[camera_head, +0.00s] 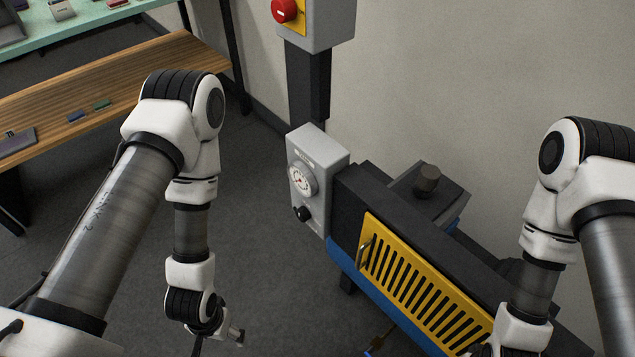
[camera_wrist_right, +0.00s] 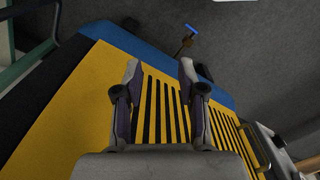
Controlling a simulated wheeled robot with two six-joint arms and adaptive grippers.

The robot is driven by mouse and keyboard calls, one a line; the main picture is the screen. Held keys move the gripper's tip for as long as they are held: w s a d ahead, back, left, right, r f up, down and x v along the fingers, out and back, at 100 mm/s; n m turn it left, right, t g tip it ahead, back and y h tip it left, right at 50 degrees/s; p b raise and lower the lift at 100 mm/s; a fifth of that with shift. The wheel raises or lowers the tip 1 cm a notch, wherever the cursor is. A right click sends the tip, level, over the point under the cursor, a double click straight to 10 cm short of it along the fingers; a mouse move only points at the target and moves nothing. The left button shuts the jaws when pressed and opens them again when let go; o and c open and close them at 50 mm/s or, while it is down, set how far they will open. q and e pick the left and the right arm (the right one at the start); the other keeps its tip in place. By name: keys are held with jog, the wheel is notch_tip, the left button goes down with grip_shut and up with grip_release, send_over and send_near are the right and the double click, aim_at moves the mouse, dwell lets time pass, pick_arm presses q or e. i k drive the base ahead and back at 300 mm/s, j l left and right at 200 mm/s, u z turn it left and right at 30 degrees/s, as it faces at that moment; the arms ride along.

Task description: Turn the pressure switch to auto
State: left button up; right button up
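The pressure switch (camera_head: 303,214) is a small black knob low on the front of a grey control box (camera_head: 322,170). A round white gauge (camera_head: 302,179) sits above it. The knob's marks are too small to read, so its setting cannot be told. My left gripper (camera_head: 217,343) hangs at the bottom edge, left of and below the box, partly cut off, touching nothing visible. My right gripper (camera_wrist_right: 160,72) is open and empty, with its two fingers apart over the yellow slotted panel (camera_wrist_right: 85,110). In the head view it is mostly cut off at the bottom.
The machine's yellow slotted panel (camera_head: 420,290) has a handle at its left end. A red button (camera_head: 285,10) is on a box above on a dark post (camera_head: 308,85). A wooden bench (camera_head: 120,80) stands at the left. The floor (camera_head: 270,230) before the knob is clear.

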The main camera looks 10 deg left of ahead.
aim_at(303, 213)
jog(key=k+j+z, duration=0.6)
jog(key=k+j, duration=0.15)
jog(key=j, duration=0.1)
